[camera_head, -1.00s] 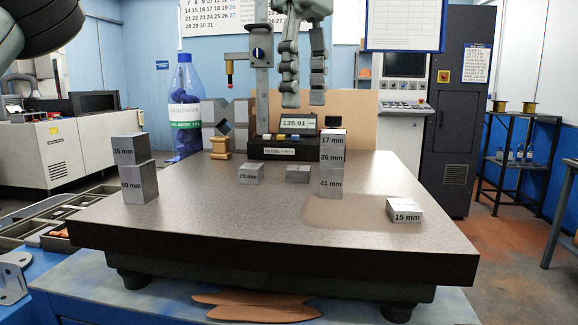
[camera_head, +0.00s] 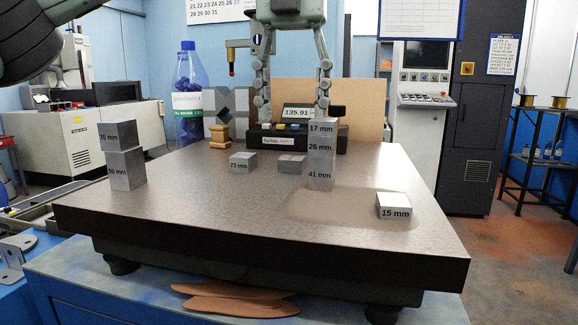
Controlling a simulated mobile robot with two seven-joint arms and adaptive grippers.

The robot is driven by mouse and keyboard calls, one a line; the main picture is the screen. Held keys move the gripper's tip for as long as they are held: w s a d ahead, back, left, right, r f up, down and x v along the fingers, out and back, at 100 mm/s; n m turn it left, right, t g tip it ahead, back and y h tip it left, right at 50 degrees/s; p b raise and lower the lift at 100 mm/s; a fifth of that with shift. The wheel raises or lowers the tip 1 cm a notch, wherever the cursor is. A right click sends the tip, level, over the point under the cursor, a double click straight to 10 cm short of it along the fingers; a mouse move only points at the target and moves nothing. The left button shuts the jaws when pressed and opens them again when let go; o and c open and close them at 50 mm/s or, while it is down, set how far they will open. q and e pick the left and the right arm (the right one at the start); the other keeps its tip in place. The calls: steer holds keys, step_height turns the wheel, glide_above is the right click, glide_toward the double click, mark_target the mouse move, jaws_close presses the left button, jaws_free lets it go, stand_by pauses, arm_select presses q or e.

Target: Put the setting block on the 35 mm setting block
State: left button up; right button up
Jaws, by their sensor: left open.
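The 35 mm setting block (camera_head: 118,135) sits on top of the 60 mm block (camera_head: 126,169) at the plate's left. A small grey block with no readable label (camera_head: 290,163) lies flat near the plate's middle, with a 23 mm block (camera_head: 243,162) to its left. A stack of 17 mm (camera_head: 321,128), 26 mm (camera_head: 321,147) and 41 mm (camera_head: 321,176) blocks stands to its right. A 15 mm block (camera_head: 394,206) lies at the right. My left gripper (camera_head: 293,112) points down, open and empty, above the unlabelled block in the picture. My right gripper is not visible.
The granite plate (camera_head: 220,210) is clear in front. Behind are a digital gauge (camera_head: 297,113), grey V-blocks (camera_head: 224,104), a brass-coloured piece (camera_head: 219,136) and a blue bottle (camera_head: 187,95). My arm shows at top left.

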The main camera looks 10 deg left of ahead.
mark_target(291, 159)
arm_select(q)
steer(key=shift+s+f, duration=0.1)
steer(key=shift+f, duration=0.75)
step_height(291, 159, down, 5)
steer(key=shift+a+r, duration=0.1)
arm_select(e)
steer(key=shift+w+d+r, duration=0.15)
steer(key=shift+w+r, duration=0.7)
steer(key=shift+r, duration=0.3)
arm_select(q)
steer(key=shift+c, duration=0.4)
jaws_close()
